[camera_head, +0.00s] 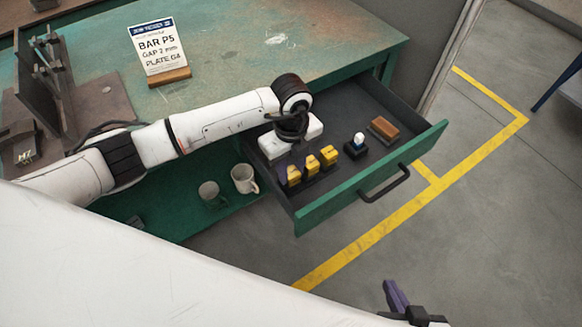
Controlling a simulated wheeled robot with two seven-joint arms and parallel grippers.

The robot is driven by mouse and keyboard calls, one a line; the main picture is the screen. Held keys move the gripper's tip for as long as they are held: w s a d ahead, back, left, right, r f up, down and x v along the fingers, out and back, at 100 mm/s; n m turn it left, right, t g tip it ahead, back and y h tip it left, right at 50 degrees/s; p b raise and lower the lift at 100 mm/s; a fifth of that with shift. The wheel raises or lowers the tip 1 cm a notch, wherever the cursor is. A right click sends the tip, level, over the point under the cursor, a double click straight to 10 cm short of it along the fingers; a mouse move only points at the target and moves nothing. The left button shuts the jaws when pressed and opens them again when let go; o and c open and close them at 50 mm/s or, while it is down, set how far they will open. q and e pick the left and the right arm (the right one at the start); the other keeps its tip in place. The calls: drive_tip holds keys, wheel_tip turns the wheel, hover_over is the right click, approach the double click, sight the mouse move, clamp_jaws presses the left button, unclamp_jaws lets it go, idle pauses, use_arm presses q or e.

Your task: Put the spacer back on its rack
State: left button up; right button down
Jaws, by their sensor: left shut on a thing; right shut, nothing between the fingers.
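Several yellow spacers stand in a row on a dark rack in the open drawer, with a middle one (312,165) and a right one (328,155). My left gripper (287,171) reaches down into the drawer from the left, its white body above the rack. It is shut on the leftmost yellow spacer (294,176), at the left end of the row. I cannot tell whether this spacer is seated or slightly raised. The rack is partly hidden by the spacers and gripper. My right gripper (390,285), purple-fingered, is shut and empty at the bottom edge, away from the drawer.
The green drawer (410,158) also holds a black stand with a white piece (358,143) and a brown block (383,128). Two mugs (243,178) stand on the lower shelf. A sign (158,48) and a dark metal fixture (50,75) are on the bench. Floor right of the drawer is clear.

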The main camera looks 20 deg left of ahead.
use_arm(q)
drive_tip(key=shift+f, duration=0.35)
idle(0.5)
drive_tip(key=o, duration=1.2)
wheel_tip(320, 180, up, 10)
drive_tip(key=shift+r, duration=0.2)
